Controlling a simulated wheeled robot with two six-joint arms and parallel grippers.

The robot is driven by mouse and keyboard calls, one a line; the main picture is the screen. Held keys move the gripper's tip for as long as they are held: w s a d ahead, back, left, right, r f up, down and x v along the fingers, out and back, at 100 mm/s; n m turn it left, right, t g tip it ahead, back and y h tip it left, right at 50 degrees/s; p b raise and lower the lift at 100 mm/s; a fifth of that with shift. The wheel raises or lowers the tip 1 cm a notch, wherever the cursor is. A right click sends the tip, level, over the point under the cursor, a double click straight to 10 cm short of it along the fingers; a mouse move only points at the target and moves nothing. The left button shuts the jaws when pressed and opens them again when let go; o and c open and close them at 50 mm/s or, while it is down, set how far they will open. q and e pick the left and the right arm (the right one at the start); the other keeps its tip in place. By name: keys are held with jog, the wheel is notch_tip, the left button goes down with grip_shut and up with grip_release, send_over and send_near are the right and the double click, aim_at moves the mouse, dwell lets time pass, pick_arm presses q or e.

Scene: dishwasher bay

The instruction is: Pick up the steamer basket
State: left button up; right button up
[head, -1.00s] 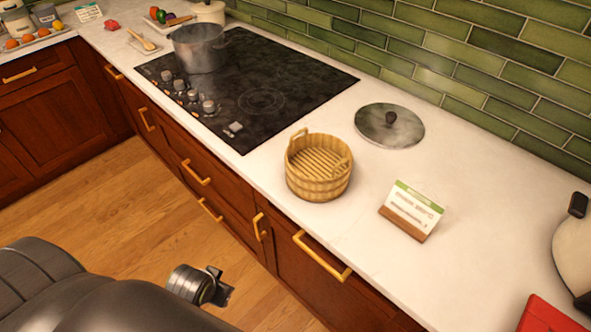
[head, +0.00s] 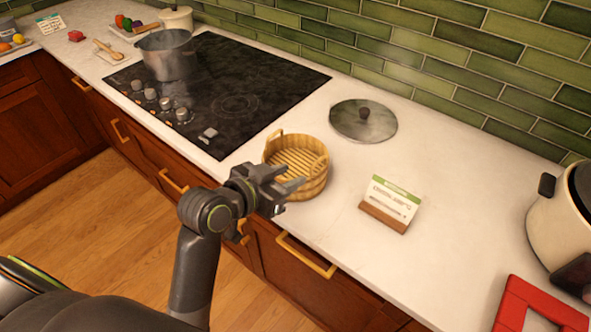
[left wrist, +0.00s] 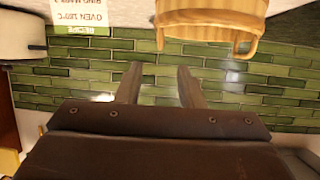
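The steamer basket (head: 312,183) is a round, light wooden tub with a slatted floor and two upright handles. It stands upright on the white counter, right of the cooktop. My left gripper (head: 290,180) is at its near left side, its fingers overlapping the basket's wall in the head view. In the left wrist view the two fingers (left wrist: 160,85) are apart with nothing between them. There the basket (left wrist: 210,20) shows upside down at the top, right of the fingers, with one handle hanging into view. Contact cannot be told. My right gripper is not in view.
A pot (head: 168,55) stands on the black cooktop (head: 240,75). A lid (head: 363,120) lies behind the basket, and a recipe card (head: 392,200) stands to its right. A cream cooker (head: 555,225) and a red frame (head: 520,305) are at the right. Drawer handles (head: 305,256) stick out below.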

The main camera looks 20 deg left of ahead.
aim_at(313, 165)
pick_arm(q)
jog(key=p+x, duration=0.1)
jog(key=x, duration=0.7)
jog(key=shift+a, duration=0.1)
jog(key=shift+w+f+p, duration=0.1)
jog(key=shift+w+p, duration=0.2)
jog(key=p+x, duration=0.1)
jog(key=x, duration=0.3)
jog(key=shift+w+d, duration=0.2)
jog(key=shift+w, duration=0.15)
jog(key=shift+c, duration=0.4)
grip_shut()
